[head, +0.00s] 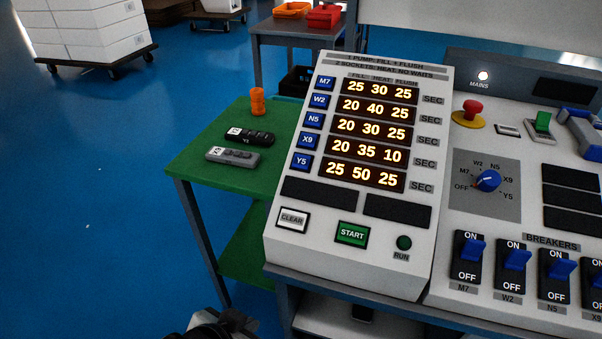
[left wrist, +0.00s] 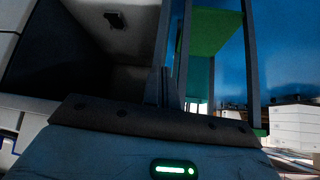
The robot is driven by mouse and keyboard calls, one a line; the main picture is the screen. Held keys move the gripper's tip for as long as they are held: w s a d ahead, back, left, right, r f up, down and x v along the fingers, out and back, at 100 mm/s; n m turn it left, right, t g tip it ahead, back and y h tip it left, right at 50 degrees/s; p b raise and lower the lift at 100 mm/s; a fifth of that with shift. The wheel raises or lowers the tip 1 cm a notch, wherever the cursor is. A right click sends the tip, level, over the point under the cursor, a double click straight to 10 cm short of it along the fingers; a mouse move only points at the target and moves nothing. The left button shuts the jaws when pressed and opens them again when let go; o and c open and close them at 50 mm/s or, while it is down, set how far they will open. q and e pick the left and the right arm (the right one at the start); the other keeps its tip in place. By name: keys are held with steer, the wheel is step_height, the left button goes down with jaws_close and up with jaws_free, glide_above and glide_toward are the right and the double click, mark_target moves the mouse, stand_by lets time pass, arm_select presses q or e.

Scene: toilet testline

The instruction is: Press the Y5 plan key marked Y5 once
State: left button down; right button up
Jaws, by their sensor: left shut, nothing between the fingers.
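The Y5 plan key (head: 303,163) is a blue square key, lowest in the left column of keys on the sloped white control panel (head: 278,235). Its row display (head: 365,175) reads 25 50 25. The keys M7, W2, N5 and X9 sit above it. My left gripper (head: 222,324) shows only in part at the bottom edge of the head view, shut and empty. It is below and to the left of the panel, well apart from the key. The left wrist view does not show the key. My right gripper is not in view.
Below the keys are CLEAR (head: 292,219) and a green START button (head: 352,233). To the right are a red mushroom button (head: 472,109), a rotary selector (head: 488,181) at OFF and several breakers. A green side table (head: 215,135) holds two remote-like devices and an orange item.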

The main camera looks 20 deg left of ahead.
arm_select(q)
steer(key=w+a+r+m+t, duration=0.2)
steer(key=w+r+m+t, duration=0.2)
steer(key=w+r+t, duration=0.9)
step_height(320, 180, up, 16)
steer(key=w+d+f+m+h+b, duration=0.1)
steer(key=w+d+m+h, duration=0.15)
steer(key=m+h, duration=0.3)
steer(key=s+d+r+m+g+h+b, duration=0.1)
steer(key=s+d+r+m+g+h, duration=0.35)
steer(key=m, duration=0.75)
steer(key=s+d+r+m+g+h+b, duration=0.15)
steer(key=d+r+m+g+h, duration=0.3)
steer(key=m+g+h, duration=0.55)
steer(key=w+a+f+m+t+y+b, duration=0.1)
steer(key=w+a+f+m+t+y, duration=0.3)
steer(key=y, duration=0.9)
steer(key=w+a+m, duration=0.1)
steer(key=a, duration=0.2)
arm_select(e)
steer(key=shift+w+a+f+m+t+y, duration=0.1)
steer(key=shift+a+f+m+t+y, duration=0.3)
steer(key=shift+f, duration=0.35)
